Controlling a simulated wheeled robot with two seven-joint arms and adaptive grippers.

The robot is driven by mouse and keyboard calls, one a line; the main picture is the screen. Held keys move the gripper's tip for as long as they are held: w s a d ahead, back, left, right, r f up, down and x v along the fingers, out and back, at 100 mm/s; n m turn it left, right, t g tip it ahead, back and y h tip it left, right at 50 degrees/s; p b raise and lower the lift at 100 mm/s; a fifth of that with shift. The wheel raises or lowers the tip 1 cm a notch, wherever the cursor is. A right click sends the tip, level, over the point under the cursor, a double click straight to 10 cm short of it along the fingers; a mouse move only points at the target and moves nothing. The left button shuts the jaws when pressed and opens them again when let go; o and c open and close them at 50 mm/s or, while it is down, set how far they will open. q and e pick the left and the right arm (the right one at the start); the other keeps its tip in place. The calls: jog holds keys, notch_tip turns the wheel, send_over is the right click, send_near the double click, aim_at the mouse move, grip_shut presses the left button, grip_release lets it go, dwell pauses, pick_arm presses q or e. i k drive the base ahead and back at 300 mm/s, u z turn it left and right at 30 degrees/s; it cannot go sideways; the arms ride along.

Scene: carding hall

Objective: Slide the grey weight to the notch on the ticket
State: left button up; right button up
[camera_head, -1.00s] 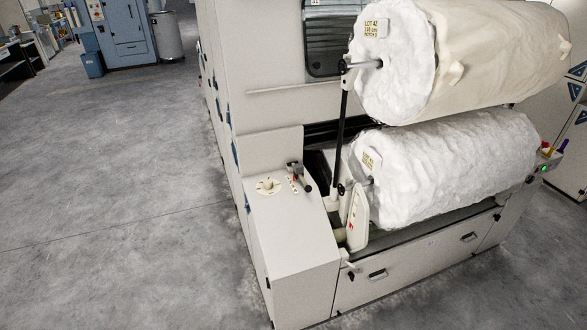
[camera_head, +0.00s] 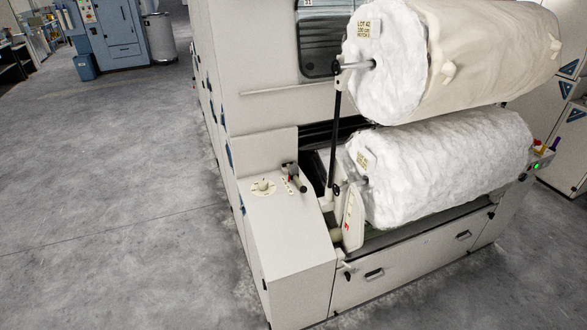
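A yellow ticket (camera_head: 368,28) is on the end of the upper white roll; it reads LOT 42, with smaller lines of print that are hard to read. A second small ticket (camera_head: 363,160) is on the end of the lower roll. A dark lever or arm with a small red part (camera_head: 293,178) stands on the machine's sloped end cabinet, beside a round dial (camera_head: 263,187). I cannot make out the grey weight or its notches for certain at this size. Neither of my grippers is in view.
The upper roll (camera_head: 480,50), partly wrapped in beige cloth, rests above the lower white roll (camera_head: 450,165) on the machine. The end cabinet (camera_head: 290,245) juts toward me. Grey floor (camera_head: 110,190) is clear on the left. A blue cabinet (camera_head: 108,35) and bin (camera_head: 160,38) stand behind.

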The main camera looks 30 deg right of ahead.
aim_at(292, 169)
jog(key=z, duration=0.55)
jog(key=i, duration=0.85)
jog(key=z, duration=0.05)
